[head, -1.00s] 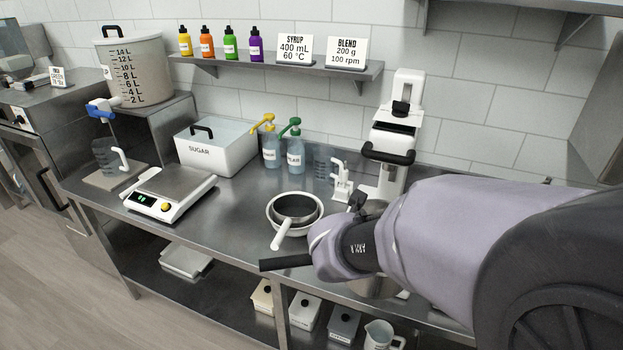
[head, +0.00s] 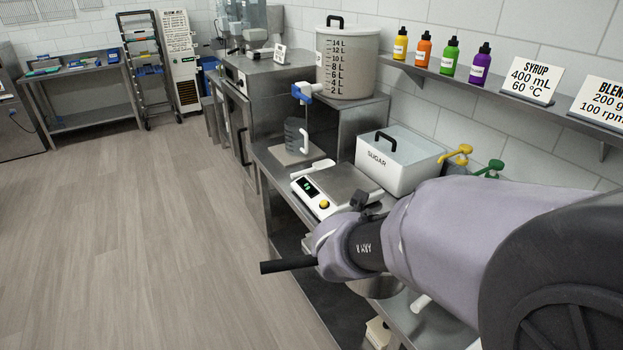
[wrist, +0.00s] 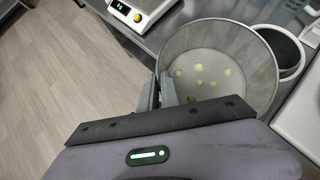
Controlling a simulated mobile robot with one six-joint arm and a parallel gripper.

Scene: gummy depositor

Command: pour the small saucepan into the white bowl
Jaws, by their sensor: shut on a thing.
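The white bowl cannot be made out in the head view now. A round vessel (wrist: 285,48) with a pale rim and dark inside shows right of the pan in the wrist view; I cannot tell whether it is the bowl.
The scale (head: 327,195) stands on the bench just behind my gripper, with the sugar box (head: 398,165) beside it. A pump bottle (head: 455,157) is partly hidden by the arm. A large measuring pot (head: 347,62) stands farther back. Open floor (head: 150,220) lies at left.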

